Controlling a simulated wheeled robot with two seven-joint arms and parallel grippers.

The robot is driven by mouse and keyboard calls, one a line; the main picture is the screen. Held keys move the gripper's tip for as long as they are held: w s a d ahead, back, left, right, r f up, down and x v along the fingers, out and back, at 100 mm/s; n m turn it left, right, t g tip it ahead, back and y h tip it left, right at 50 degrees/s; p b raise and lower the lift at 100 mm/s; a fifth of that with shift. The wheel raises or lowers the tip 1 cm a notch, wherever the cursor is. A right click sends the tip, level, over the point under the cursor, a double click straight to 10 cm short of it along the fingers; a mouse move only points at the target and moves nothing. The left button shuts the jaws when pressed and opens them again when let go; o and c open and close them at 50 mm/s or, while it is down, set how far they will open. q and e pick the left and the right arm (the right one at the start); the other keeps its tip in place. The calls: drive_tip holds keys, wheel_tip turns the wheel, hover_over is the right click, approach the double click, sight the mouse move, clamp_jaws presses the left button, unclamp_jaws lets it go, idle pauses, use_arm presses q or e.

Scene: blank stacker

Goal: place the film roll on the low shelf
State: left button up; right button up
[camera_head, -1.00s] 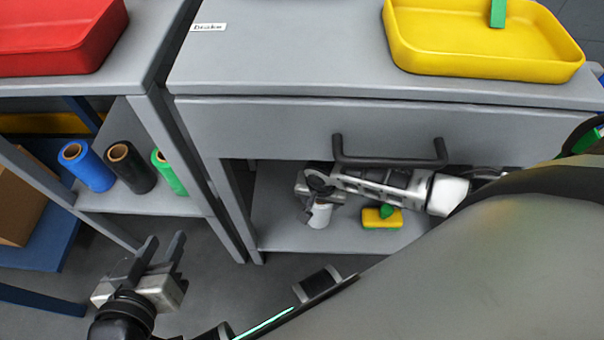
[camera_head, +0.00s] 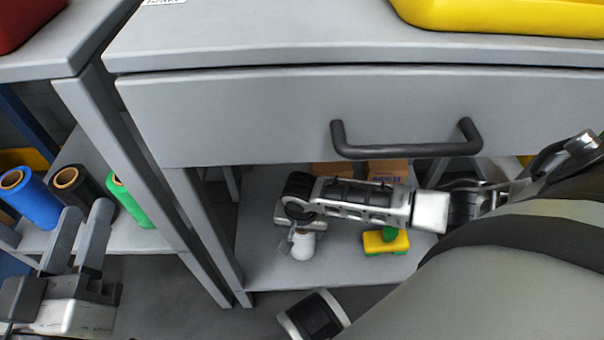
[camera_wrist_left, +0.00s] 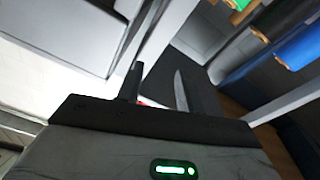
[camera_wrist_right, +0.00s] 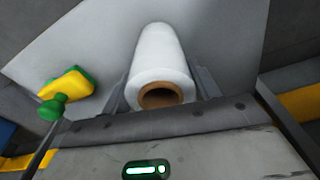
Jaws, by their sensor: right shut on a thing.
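The white film roll (camera_head: 303,246) is between the fingers of my right gripper (camera_head: 298,222), over the low shelf (camera_head: 345,270) under the drawer. In the right wrist view, the film roll (camera_wrist_right: 162,55) lies between the two fingers of my right gripper (camera_wrist_right: 160,82), its brown core end toward the camera. I cannot tell whether the roll touches the shelf. My left gripper (camera_head: 82,235) is open and empty at the lower left, in front of the side shelf. In the left wrist view, its fingers (camera_wrist_left: 157,88) stand apart with nothing between them.
A yellow sponge-like block with a green knob (camera_head: 385,241) sits on the low shelf right of the roll. Cardboard boxes (camera_head: 378,168) stand behind. The drawer handle (camera_head: 405,148) juts out above my right arm. Blue (camera_head: 32,199), black and green (camera_head: 130,200) rolls stand on the left shelf.

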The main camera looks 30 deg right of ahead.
drive_tip(key=shift+f, duration=0.1)
drive_tip(key=o, duration=1.2)
use_arm(q)
drive_tip(key=f+g+p, duration=0.1)
drive_tip(key=s+f+y+p, duration=0.1)
drive_tip(key=p, duration=0.1)
drive_tip(key=f+g+p, duration=0.1)
drive_tip(key=shift+s+f+n+g+y+p, duration=0.3)
drive_tip(key=shift+s+y+p, duration=0.05)
drive_tip(key=shift+y, duration=0.05)
use_arm(e)
drive_tip(key=r, duration=0.7)
drive_tip(key=shift+s+a+r, duration=0.3)
drive_tip(key=shift+s+r, duration=0.05)
drive_tip(key=shift+r, duration=0.05)
